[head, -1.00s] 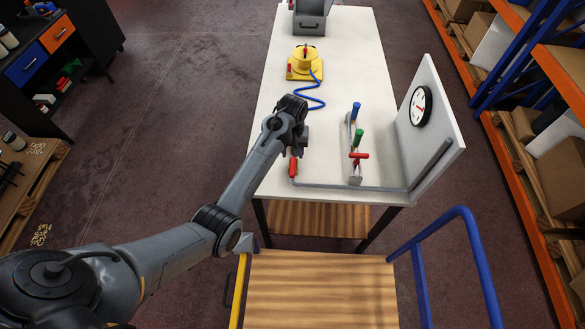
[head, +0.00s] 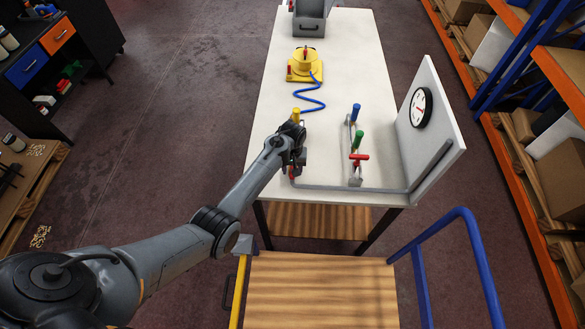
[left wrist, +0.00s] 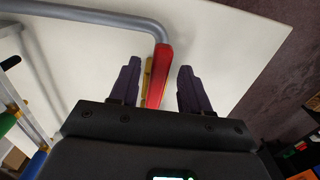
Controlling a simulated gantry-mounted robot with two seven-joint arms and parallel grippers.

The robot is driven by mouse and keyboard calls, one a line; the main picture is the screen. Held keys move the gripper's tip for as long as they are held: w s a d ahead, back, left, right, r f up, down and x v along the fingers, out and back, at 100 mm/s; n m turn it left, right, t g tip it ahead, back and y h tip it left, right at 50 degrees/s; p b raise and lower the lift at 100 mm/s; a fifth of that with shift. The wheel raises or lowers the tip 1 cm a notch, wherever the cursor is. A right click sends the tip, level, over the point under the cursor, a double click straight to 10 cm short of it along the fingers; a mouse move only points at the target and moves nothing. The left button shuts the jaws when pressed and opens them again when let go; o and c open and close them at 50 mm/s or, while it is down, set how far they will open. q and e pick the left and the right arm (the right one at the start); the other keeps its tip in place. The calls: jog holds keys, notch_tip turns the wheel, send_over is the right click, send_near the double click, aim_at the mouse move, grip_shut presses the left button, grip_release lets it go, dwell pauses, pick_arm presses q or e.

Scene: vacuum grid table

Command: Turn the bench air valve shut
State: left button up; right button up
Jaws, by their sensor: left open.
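A red lever handle (head: 291,172) sits at the left end of a grey pipe (head: 345,188) on the bench's near edge. In the head view my left gripper (head: 299,168) is over it and hides most of it. In the left wrist view the open fingers of my left gripper (left wrist: 158,85) stand on either side of the red handle (left wrist: 162,66), with gaps to both; contact is not visible. A yellow piece (left wrist: 147,76) shows beside the red handle. A yellow-topped post (head: 296,116) shows behind my wrist in the head view. My right gripper is not in view.
Blue (head: 356,110), green (head: 358,138) and red (head: 359,157) handles stand mid-bench. A dial gauge (head: 421,107) is on the white upright panel (head: 443,110) at right. A yellow device (head: 305,66) with a blue hose and a grey bin (head: 310,20) are farther back.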

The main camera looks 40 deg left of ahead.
pick_arm(q)
grip_shut()
dwell(0.4)
